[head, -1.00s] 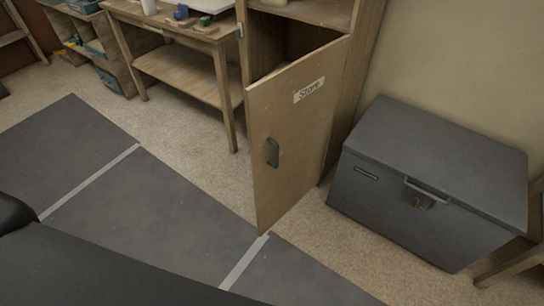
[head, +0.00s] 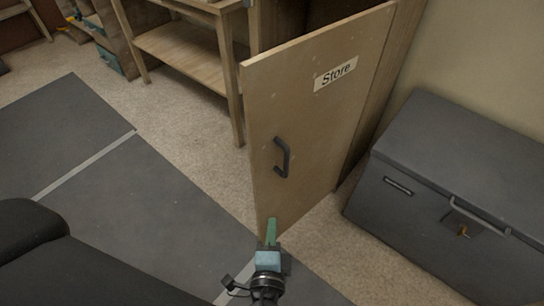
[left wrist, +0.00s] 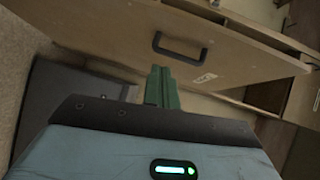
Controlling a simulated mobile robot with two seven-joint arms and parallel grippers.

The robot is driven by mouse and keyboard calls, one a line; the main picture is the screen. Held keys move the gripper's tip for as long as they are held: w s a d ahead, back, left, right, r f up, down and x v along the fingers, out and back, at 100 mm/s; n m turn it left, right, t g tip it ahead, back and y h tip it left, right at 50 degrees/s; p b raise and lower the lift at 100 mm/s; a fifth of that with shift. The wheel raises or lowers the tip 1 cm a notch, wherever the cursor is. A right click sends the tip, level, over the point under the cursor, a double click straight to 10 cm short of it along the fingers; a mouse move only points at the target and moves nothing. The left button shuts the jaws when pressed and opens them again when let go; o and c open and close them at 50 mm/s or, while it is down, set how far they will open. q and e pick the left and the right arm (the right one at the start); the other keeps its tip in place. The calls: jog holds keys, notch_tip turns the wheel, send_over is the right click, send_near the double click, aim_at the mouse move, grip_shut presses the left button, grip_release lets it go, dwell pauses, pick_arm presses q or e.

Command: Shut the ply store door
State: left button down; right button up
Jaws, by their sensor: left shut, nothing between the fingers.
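The plywood store door (head: 315,115) stands ajar in the head view, hinged on its right side, with a dark gap above it into the cabinet. It carries a "Store" label (head: 335,74) and a black bar handle (head: 282,158). My left gripper (head: 271,229) is in front of the door's lower part, below the handle, its green fingers together and empty. In the left wrist view the fingers (left wrist: 162,85) point toward the door face (left wrist: 235,55), near the handle (left wrist: 180,48). I cannot tell whether they touch the door. My right gripper is not in view.
A grey lockable chest (head: 450,170) stands on the floor right of the door. A wooden bench (head: 185,50) with a lower shelf stands to the left of the cabinet. Dark floor mats (head: 130,195) with pale strips lie in front.

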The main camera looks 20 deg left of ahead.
pick_arm(q)
notch_tip(320, 180, up, 3)
jog(key=w+d+t, duration=0.1)
jog(key=w, duration=0.2)
jog(key=p, duration=0.1)
send_near(273, 155)
jog(key=w+d, duration=0.2)
jog(key=w, duration=0.1)
jog(key=shift+d+m+t, duration=0.15)
jog(key=shift+m+t, duration=0.15)
jog(key=w+a, duration=0.2)
jog(key=shift+a+f+p, duration=0.1)
jog(key=shift+a+p, duration=0.25)
jog(key=shift+p, duration=0.05)
jog(key=shift+w+a, duration=0.25)
jog(key=shift+a, duration=0.25)
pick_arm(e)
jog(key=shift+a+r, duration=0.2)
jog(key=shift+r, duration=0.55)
